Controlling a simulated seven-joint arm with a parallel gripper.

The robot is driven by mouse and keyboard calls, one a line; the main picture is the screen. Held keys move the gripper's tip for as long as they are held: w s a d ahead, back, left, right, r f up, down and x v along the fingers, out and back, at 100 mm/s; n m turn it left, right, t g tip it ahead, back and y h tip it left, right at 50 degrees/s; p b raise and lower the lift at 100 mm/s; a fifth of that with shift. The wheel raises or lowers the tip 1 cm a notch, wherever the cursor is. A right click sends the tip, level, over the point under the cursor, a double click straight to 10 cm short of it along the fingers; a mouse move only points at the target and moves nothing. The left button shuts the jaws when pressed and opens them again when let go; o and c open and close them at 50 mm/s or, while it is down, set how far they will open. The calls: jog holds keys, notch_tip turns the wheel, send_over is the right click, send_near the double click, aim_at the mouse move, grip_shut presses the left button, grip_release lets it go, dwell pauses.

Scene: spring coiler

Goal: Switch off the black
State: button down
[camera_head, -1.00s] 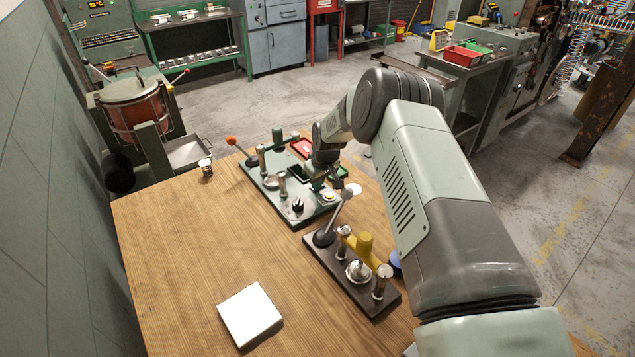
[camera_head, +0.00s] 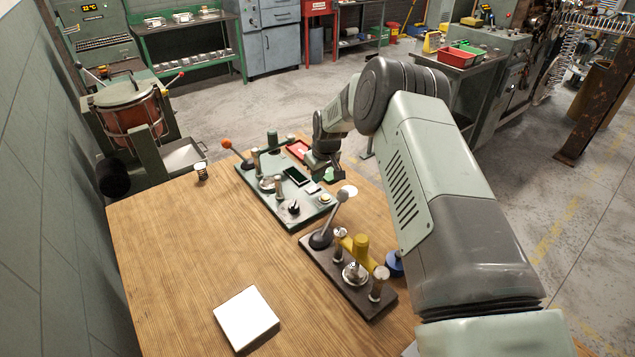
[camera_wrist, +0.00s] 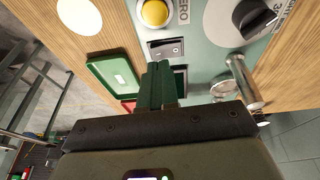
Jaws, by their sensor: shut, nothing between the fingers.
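The green bench device (camera_head: 262,203) stands on the wooden table. In the wrist view its plate (camera_wrist: 205,60) carries a small dark rocker switch (camera_wrist: 166,48), which also shows in the head view (camera_head: 313,187). A round yellow button (camera_wrist: 154,12) and a black rotary knob (camera_wrist: 254,16) are near it; the knob also shows in the head view (camera_head: 293,208). My gripper (camera_wrist: 160,68) is shut and empty, its green fingertips pointing at the plate close to the switch. Contact cannot be told. The fingers partly hide the dark display, which shows clear in the head view (camera_head: 297,176).
A green tray (camera_wrist: 115,72) and a red tray (camera_head: 298,149) lie beside the plate. An orange-knobbed lever (camera_head: 227,144) and posts rise from it. A second, dark-based device (camera_head: 338,272) with a lever stands nearer. A white block (camera_head: 246,318) lies on mostly clear table.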

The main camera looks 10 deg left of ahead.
jog(key=v, duration=1.1)
jog(key=shift+a, duration=0.35)
jog(key=shift+s, duration=0.1)
jog(key=s+d+r+m+t+h, duration=0.1)
jog(key=s+d+r, duration=0.35)
jog(key=r, duration=0.35)
jog(key=s+d+r+m, duration=0.1)
jog(key=s+d+r, duration=0.4)
jog(key=r, duration=0.4)
jog(key=s+d+r+m+t+h, duration=0.1)
jog(key=s+d+r+m, duration=0.15)
jog(key=s+r, duration=0.5)
jog(key=s+d+r+m, duration=0.1)
jog(key=s+d, duration=0.1)
jog(key=s, duration=0.6)
jog(key=s+d+r+m, duration=0.1)
jog(key=s+d+m, duration=0.1)
jog(key=s, duration=0.6)
jog(key=s+d+r+m+t, duration=0.1)
jog(key=s+d, duration=0.3)
jog(key=s, duration=0.4)
jog(key=shift+s+r, duration=0.25)
jog(key=c, duration=1.8)
grip_release()
jog(key=shift+d, duration=0.1)
